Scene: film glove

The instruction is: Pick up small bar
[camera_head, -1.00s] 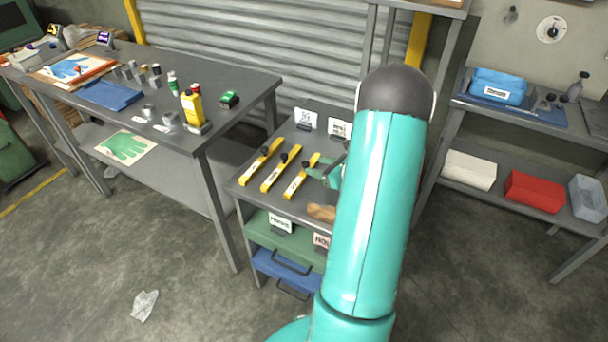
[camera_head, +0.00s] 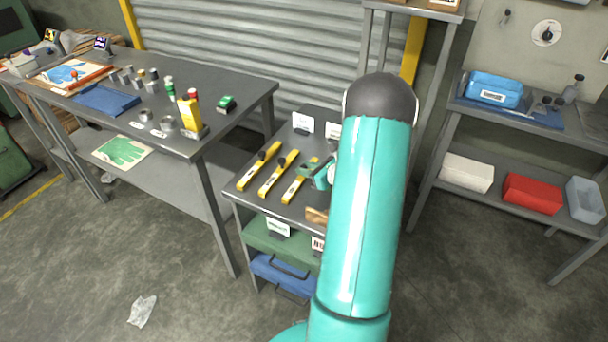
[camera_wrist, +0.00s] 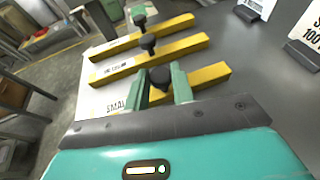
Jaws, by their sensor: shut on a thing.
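Three yellow bars with black knobs lie side by side on the grey cart top. The small bar (camera_wrist: 211,76) is the nearest one in the wrist view, beside a white label reading "SMAL…"; it is the rightmost bar in the head view (camera_head: 291,190). My gripper (camera_wrist: 162,82) has its green fingers on either side of this bar's black knob and is shut on it. The gripper (camera_head: 308,169) is partly hidden by my arm in the head view. I cannot tell whether the bar touches the cart top.
The middle bar (camera_wrist: 180,50) and far bar (camera_wrist: 172,27) lie close beside it. White cards (camera_head: 302,123) stand at the cart's back. A long workbench (camera_head: 240,88) stands left, with a yellow bottle (camera_head: 190,112). Shelves with a red bin (camera_head: 532,193) stand right.

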